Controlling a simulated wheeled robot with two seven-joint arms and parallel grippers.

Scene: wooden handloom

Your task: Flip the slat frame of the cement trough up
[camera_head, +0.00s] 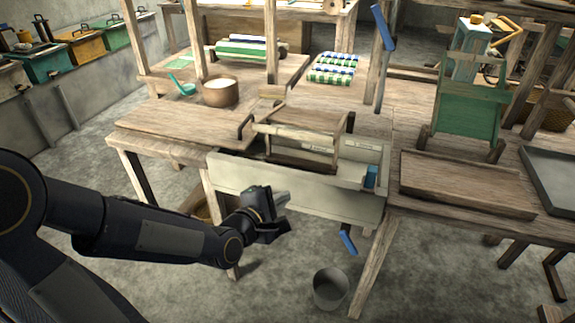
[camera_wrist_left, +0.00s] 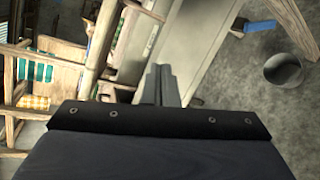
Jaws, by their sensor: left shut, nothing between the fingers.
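The cement trough (camera_head: 295,188) is a long pale grey box set between two wooden tables. The wooden slat frame (camera_head: 308,119) sits over its middle, with its top panel roughly level and its front legs reaching down into the trough. My left gripper (camera_head: 284,198) is in front of the trough's front wall, below the frame and apart from it. Its fingers are shut and empty. In the left wrist view the shut fingers (camera_wrist_left: 160,84) point toward the pale trough side (camera_wrist_left: 190,55). My right gripper is not in view.
A wooden board (camera_head: 185,122) lies on the left table, and a wooden tray (camera_head: 465,180) on the right one. A blue-ended handle (camera_head: 347,241) hangs under the trough. A grey bucket (camera_head: 330,288) stands on the floor. The floor before the trough is mostly clear.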

